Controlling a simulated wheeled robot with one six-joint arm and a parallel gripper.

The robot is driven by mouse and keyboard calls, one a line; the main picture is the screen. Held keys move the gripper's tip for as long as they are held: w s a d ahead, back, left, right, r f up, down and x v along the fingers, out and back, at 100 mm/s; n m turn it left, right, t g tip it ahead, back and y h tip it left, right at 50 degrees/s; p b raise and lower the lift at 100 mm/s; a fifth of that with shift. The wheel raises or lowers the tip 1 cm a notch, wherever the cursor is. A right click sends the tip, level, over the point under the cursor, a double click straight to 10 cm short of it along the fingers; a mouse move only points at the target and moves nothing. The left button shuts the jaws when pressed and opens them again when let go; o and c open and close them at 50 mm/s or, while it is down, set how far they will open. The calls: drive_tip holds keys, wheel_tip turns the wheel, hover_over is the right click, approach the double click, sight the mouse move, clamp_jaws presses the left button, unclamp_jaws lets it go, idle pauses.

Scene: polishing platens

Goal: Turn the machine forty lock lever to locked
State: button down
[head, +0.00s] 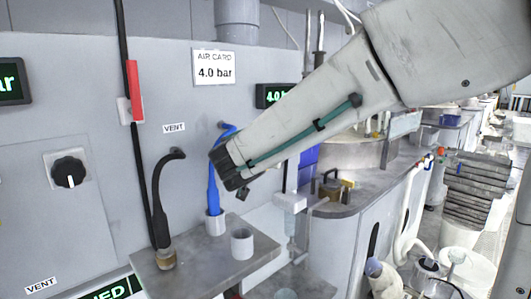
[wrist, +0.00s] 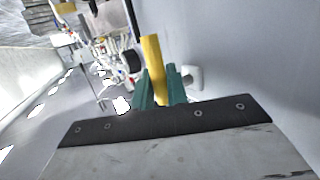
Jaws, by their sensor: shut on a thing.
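A yellow bar (wrist: 152,62), which looks like the lock lever, stands up between the two teal fingers of my gripper (wrist: 159,84) in the wrist view. The fingers are shut on it, one on each side. Its lower end is hidden by the fingers and the dark wrist plate. A white bracket-like part (wrist: 195,76) is just right of the fingers, by a grey wall. In the head view my arm hides the fingers and the yellow bar. No label for machine forty is readable, and I cannot tell which setting the lever is at.
In the head view, a red lever (head: 133,90) is on the panel at left. A black knob (head: 69,172), a blue hose tool (head: 213,190) and a black hose tool (head: 159,200) are near my arm. A white cup (head: 242,243) stands on the grey shelf (head: 190,280).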

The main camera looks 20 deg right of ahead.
drive_tip(key=c, duration=1.7)
unclamp_jaws()
drive_tip(key=shift+s, duration=0.1)
drive_tip(key=v, duration=0.7)
drive_tip(key=shift+s+a, duration=0.25)
